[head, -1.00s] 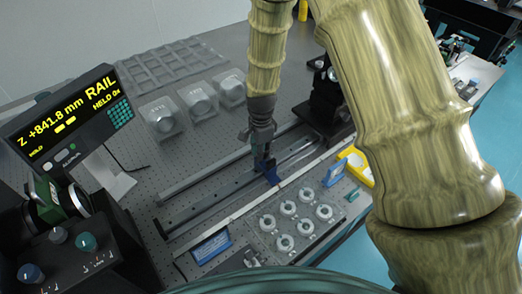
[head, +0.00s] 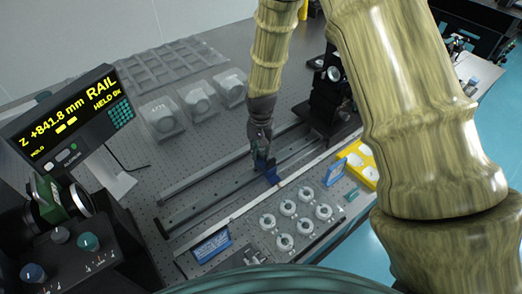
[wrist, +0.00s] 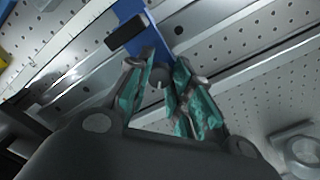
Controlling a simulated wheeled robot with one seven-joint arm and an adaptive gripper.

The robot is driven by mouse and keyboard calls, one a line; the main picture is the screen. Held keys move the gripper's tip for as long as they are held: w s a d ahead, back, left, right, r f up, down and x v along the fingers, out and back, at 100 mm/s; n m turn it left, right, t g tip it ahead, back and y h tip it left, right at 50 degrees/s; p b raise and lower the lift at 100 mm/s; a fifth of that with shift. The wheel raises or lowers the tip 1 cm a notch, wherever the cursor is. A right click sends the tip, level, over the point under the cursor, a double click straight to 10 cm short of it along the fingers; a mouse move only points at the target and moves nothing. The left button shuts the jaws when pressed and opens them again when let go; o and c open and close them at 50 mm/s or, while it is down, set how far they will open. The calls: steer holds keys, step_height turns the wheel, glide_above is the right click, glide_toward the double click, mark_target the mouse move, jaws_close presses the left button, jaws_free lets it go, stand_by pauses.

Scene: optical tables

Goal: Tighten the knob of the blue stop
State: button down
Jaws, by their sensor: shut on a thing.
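The blue stop (head: 271,174) sits on the dark rail (head: 215,197) in the middle of the table. In the wrist view the blue stop (wrist: 146,42) rises at the top centre, with a black block across it. Its small dark round knob (wrist: 159,76) with a pale mark lies between the fingertips. My gripper (wrist: 163,84) is shut on the knob, one teal-padded finger on each side. In the head view my gripper (head: 262,148) points down at the stop and hides the knob.
A display (head: 68,112) at left reads "Z +841.8 mm RAIL HELD 0x". A black post mount (head: 328,100) stands at the rail's far end. A tray of white rings (head: 296,226) and a yellow tray (head: 366,168) lie to the right. Clear blocks (head: 162,117) stand behind.

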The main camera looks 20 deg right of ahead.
mark_target(261, 153)
steer(key=n, duration=0.3)
steer(key=shift+n, duration=2.1)
steer(key=c, duration=1.2)
jaws_free()
steer(key=shift+c, duration=0.2)
step_height(261, 153, up, 12)
